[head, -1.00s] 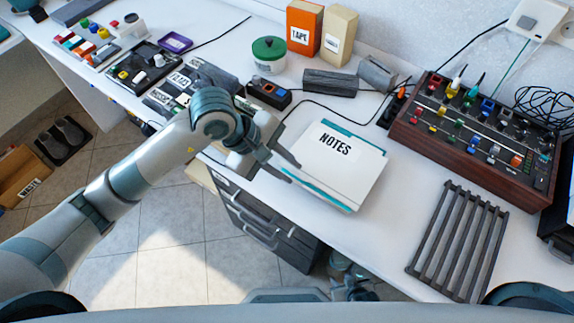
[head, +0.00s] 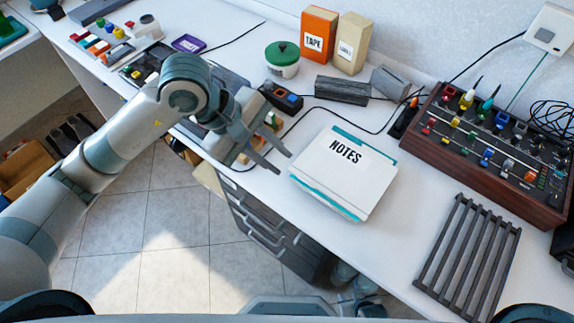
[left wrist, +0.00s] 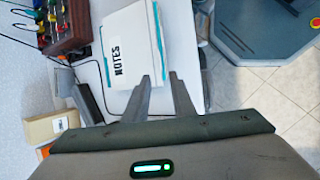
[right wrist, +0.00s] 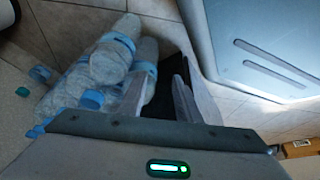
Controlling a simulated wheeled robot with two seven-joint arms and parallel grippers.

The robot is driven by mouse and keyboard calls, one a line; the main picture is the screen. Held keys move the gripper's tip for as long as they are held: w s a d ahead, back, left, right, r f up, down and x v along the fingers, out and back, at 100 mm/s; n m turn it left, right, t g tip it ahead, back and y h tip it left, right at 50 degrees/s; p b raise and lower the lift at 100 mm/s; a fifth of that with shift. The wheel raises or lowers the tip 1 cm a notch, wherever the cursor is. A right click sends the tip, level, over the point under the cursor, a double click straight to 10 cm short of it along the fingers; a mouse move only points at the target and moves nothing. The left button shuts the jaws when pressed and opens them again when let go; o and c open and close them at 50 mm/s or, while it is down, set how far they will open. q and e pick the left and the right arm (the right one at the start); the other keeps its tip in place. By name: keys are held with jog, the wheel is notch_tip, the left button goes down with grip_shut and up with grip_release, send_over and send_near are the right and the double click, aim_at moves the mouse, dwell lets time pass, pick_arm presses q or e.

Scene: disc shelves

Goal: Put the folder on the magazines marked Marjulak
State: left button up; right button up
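The folder is the thick white one with teal edges labelled NOTES (head: 350,178), lying flat on the white table near its front edge. It also shows in the left wrist view (left wrist: 137,35) beyond the fingertips. My left gripper (head: 284,163) is open and empty, just left of the folder, with a small gap between them; its parted fingers show in the left wrist view (left wrist: 160,76). Dark flat items lie behind my left arm, mostly hidden; I cannot read a Marjulak label. My right gripper (right wrist: 160,77) is open and empty, low over the floor.
Behind the folder stand a green-lidded jar (head: 282,60), an orange TAPE box (head: 318,36) and a dark block (head: 342,90). A control panel (head: 497,150) and a slatted rack (head: 468,257) are to the right. Plastic bottles (right wrist: 112,58) lie near my right gripper.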

pick_arm(q)
jog(key=shift+v, duration=1.75)
